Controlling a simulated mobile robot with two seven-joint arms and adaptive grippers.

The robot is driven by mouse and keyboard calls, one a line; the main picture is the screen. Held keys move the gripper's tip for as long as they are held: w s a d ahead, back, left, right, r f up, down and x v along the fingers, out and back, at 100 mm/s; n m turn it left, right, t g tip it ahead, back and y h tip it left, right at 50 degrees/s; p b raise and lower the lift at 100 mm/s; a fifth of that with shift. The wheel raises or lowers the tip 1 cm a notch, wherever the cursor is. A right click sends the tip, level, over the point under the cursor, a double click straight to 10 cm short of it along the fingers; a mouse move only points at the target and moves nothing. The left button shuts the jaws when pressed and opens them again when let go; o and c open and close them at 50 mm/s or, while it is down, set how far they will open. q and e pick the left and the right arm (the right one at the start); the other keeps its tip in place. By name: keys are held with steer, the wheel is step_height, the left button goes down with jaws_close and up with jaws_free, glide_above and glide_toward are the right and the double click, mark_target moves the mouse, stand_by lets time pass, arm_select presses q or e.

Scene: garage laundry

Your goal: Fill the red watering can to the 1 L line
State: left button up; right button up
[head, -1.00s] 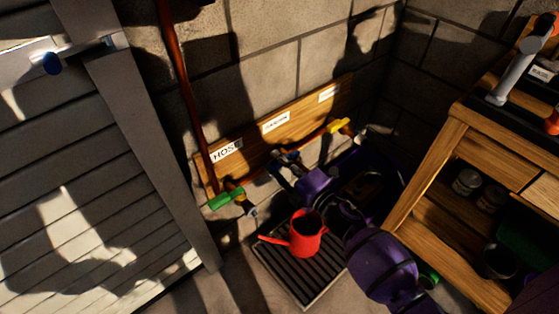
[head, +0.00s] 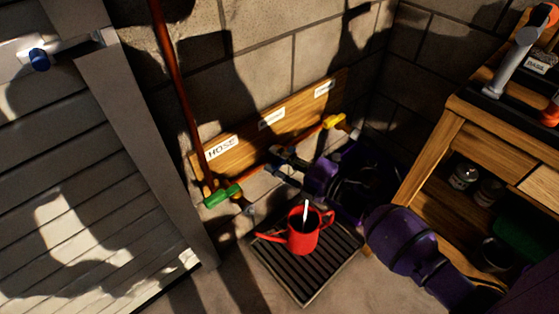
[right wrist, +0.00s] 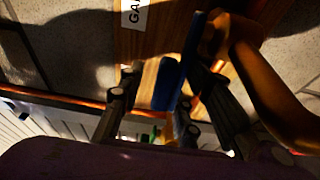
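The red watering can (head: 303,238) stands upright on a dark slatted drain tray (head: 340,272), spout to the left. A pale narrow streak, apparently water, runs into its open top. The level and 1 L line cannot be made out. My right gripper (head: 283,161) is above and behind the can at the middle tap. In the right wrist view a blue lever (right wrist: 169,84) lies between its fingers (right wrist: 160,92), which stand apart, with a gap on the lever's left; whether the other finger touches it is unclear. My left gripper is not in view.
A green tap lever (head: 222,195) is at left under the HOSE label (head: 221,148); a yellow lever (head: 333,121) is at right. A wooden workbench (head: 450,135) with jars stands at right. A grey slatted door (head: 60,180) is at left. The floor before the tray is clear.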

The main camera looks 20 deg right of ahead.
steer(key=shift+o, duration=0.2)
steer(key=shift+f, duration=0.1)
steer(key=shift+s, duration=0.1)
steer(key=shift+s+d+f, duration=0.1)
steer(key=shift+s+d, duration=0.1)
steer(key=shift+s, duration=0.05)
steer(key=v, duration=1.1)
steer(key=shift+d, duration=0.15)
